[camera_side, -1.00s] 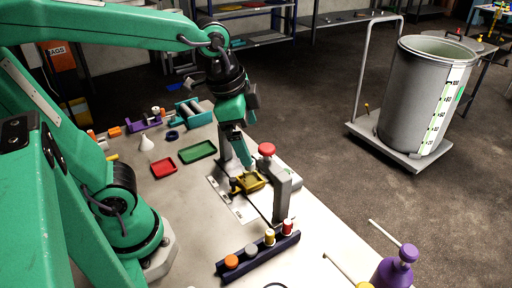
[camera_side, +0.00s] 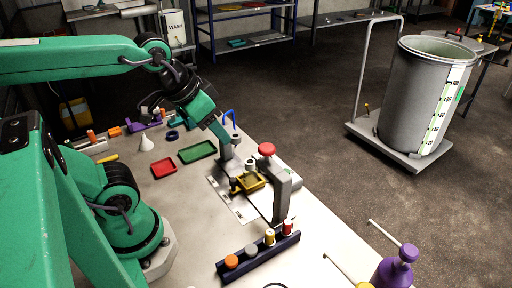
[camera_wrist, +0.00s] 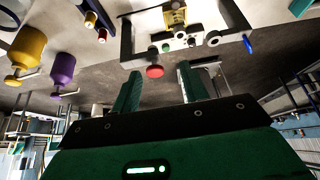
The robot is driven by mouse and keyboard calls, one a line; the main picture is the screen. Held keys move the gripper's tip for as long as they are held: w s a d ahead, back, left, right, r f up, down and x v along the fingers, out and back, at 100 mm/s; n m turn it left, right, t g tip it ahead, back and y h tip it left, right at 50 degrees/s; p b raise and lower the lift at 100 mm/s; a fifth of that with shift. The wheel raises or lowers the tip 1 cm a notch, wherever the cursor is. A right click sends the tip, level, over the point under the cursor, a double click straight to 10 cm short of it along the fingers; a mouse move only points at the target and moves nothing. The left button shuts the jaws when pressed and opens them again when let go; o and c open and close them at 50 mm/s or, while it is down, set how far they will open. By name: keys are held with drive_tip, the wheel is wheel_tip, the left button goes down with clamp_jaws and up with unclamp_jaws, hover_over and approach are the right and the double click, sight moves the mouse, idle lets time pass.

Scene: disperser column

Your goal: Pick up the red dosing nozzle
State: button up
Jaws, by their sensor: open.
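The red dosing nozzle (camera_side: 288,228) stands upright at the right end of a dark blue rack (camera_side: 258,254) near the table's front edge. It appears to be the small red piece (camera_wrist: 102,35) at upper left in the wrist view, beside the yellow nozzle (camera_wrist: 90,19). My gripper (camera_side: 222,132) is tilted down to the right, well behind and to the left of the rack. In the wrist view its two green fingers (camera_wrist: 158,80) are apart with nothing between them.
A grey column with a red knob (camera_side: 266,149) stands between my gripper and the rack. A yellow tray (camera_side: 250,181) is beside it. Green (camera_side: 197,152) and red (camera_side: 163,168) trays lie to the left. A purple bottle (camera_side: 396,268) is at front right.

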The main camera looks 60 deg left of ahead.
drive_tip(key=shift+w, duration=0.1)
drive_tip(key=n+g, duration=0.3)
drive_tip(key=g, duration=0.2)
hover_over(289, 222)
drive_tip(key=f, duration=1.1)
drive_tip(key=shift+a+f, duration=0.35)
drive_tip(key=shift+d+f+n+g, duration=0.3)
drive_tip(key=shift+d+f, duration=0.15)
drive_tip(key=shift+f, duration=0.05)
drive_tip(key=shift+f, duration=0.1)
drive_tip(key=shift+f, duration=1.2)
drive_tip(key=shift+f, duration=0.1)
